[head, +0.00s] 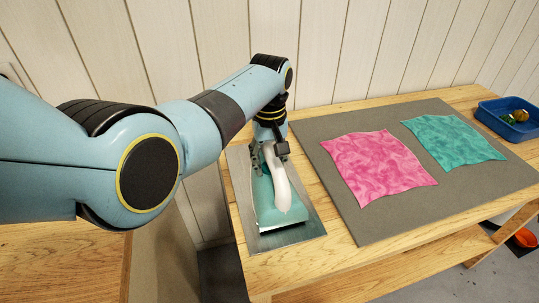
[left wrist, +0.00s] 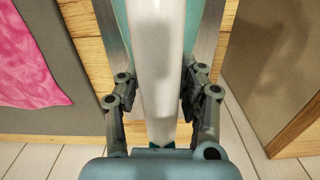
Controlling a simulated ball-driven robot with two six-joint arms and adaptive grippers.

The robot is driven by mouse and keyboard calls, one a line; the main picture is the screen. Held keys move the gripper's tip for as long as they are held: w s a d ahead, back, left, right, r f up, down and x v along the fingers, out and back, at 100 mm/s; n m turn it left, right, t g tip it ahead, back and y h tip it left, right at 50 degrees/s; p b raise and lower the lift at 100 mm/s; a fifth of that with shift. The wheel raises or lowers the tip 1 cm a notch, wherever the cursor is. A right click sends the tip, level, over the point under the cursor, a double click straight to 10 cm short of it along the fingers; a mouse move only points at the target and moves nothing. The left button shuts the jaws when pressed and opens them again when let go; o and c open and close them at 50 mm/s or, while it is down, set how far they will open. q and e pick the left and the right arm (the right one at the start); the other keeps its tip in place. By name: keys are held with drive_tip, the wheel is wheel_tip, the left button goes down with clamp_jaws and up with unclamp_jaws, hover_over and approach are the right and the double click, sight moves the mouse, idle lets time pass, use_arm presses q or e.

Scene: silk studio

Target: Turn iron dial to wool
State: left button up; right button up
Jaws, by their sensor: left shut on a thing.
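The teal iron (head: 264,206) with a white handle (head: 281,188) sits on a grey metal plate (head: 290,241) at the left end of the table. My left gripper (head: 270,152) is at the back end of the iron, shut on its handle. In the left wrist view the white handle (left wrist: 158,85) runs between the two fingers of my left gripper (left wrist: 158,100). The iron's dial cannot be made out in either view. My right gripper is not in view.
A grey mat (head: 385,202) right of the plate holds a pink silk cloth (head: 378,167) and a teal silk cloth (head: 453,142). A blue bin (head: 510,132) with small items stands at the far right. A plank wall rises behind the wooden table (head: 330,262).

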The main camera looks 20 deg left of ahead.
use_arm(q)
drive_tip(key=shift+m+p, duration=0.35)
drive_tip(key=shift+m, duration=0.55)
drive_tip(key=o, duration=1.2)
drive_tip(key=shift+c, duration=0.2)
wheel_tip(320, 180, up, 12)
